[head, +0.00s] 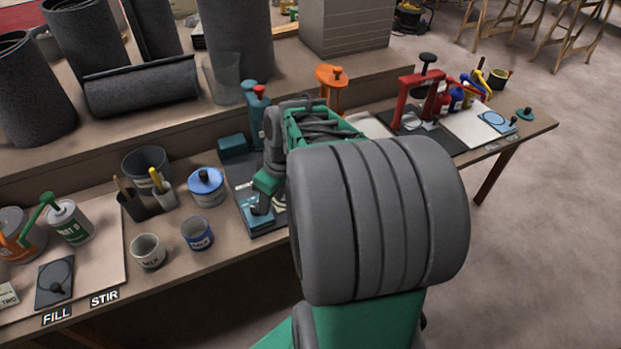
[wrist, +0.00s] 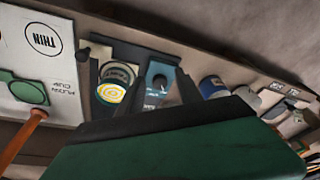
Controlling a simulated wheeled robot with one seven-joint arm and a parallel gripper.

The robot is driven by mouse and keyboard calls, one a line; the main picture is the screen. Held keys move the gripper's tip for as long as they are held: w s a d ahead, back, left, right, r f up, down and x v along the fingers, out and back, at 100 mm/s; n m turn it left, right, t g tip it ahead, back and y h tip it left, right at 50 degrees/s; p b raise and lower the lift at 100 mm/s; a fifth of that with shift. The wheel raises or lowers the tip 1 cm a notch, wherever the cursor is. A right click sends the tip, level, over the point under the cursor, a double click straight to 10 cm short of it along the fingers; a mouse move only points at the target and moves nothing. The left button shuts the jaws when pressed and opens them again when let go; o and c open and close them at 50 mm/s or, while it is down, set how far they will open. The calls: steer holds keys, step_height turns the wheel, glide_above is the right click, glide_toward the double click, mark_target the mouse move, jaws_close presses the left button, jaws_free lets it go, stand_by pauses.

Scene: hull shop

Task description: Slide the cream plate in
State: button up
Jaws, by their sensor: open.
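I cannot pick out the cream plate with certainty. In the head view a small pale patch (head: 279,202) shows beside my gripper (head: 266,190), mostly hidden by my arm. My gripper is over a dark mat (head: 240,187) that carries a teal-blue block (head: 257,219). In the wrist view the two dark fingers of my gripper (wrist: 161,72) are apart, with a blue-grey plate-like part (wrist: 158,84) visible between them. No plate is visibly held.
A blue-lidded tin (head: 206,187), a blue cup (head: 197,234) and a grey cup (head: 148,250) stand left of the mat. An orange stand (head: 331,85) and a red press (head: 422,95) stand farther right.

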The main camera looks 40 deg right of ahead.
steer(key=s+d+n+t+y+p, duration=0.1)
steer(key=s+d+n+p, duration=0.15)
steer(key=d, duration=1.35)
steer(key=shift+t, duration=0.3)
steer(key=x, duration=0.5)
steer(key=s+x, duration=0.1)
steer(key=x, duration=0.1)
steer(key=shift+w+a+f, duration=0.1)
steer(key=shift+a+f, duration=0.05)
steer(key=shift+f, duration=0.15)
steer(key=shift+w+f, duration=0.2)
steer(key=shift+f, duration=0.2)
steer(key=shift+c, duration=0.5)
jaws_close()
